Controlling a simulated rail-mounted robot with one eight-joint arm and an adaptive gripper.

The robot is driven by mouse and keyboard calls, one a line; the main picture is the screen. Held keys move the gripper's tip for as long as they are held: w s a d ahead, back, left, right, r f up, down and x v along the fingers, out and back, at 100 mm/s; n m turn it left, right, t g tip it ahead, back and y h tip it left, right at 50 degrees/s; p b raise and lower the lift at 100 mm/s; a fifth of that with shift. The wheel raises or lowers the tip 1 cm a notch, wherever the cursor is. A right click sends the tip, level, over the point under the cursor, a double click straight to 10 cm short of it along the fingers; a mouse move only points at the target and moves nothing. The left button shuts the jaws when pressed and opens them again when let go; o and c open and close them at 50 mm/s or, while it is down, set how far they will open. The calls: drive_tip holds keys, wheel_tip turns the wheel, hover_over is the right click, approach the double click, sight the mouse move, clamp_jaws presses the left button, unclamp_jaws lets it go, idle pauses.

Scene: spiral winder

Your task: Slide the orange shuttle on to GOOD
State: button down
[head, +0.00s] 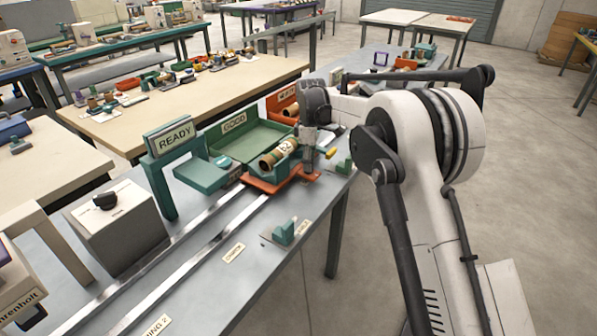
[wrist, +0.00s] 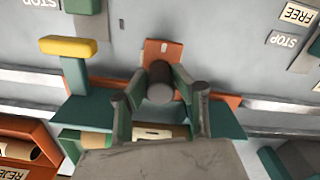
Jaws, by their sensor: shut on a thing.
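The orange shuttle (head: 262,184) sits on the metal rails in front of the right part of the green GOOD tray (head: 246,145). A green cradle on it holds a brown tube (head: 275,158) with a pale label. My gripper (head: 309,150) is at the shuttle's right end. In the wrist view my gripper (wrist: 160,95) is shut around a round grey knob (wrist: 160,91) standing on the orange plate (wrist: 163,52). A yellow-topped lever (wrist: 68,47) stands to the left. The tube is partly hidden by the gripper in the wrist view.
An orange REJECT bin (head: 283,103) lies beyond the GOOD tray; it also shows in the wrist view (wrist: 25,133). A READY sign (head: 171,140) stands on a green arch over the rails. The rails are clear toward the front left. A small green stop (head: 284,232) lies near the table edge.

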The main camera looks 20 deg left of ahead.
drive_tip(key=shift+w+d, duration=0.3)
drive_tip(key=shift+w, duration=0.7)
drive_tip(key=shift+w+d, duration=0.35)
drive_tip(key=shift+w, duration=0.6)
drive_tip(key=shift+w+d, duration=0.3)
drive_tip(key=shift+w, duration=0.7)
drive_tip(key=c, duration=1.4)
unclamp_jaws()
drive_tip(key=shift+c, duration=0.2)
wheel_tip(320, 180, up, 12)
